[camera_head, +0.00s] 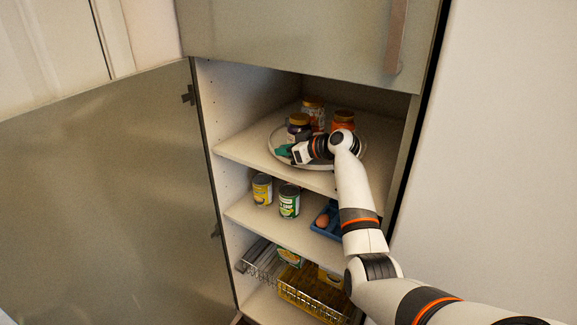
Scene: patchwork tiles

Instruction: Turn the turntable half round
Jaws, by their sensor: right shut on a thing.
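The turntable (275,140) is a pale round tray on the top shelf of the open cabinet. A dark jar with a purple lid (298,127) stands on its left part. Another jar (313,108) stands at the back, and a jar with red-orange contents (343,121) stands to the right. My right gripper (283,151) is at the front left edge of the turntable, below the purple-lidded jar. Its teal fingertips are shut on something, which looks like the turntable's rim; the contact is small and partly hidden. My right wrist covers the turntable's front right. My left gripper is not in view.
The cabinet door (110,195) stands open on the left. The middle shelf holds a yellow can (262,189), a green can (289,201) and a blue tray (325,224) with an egg. Wire baskets (312,297) are below. The shelf's front left is clear.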

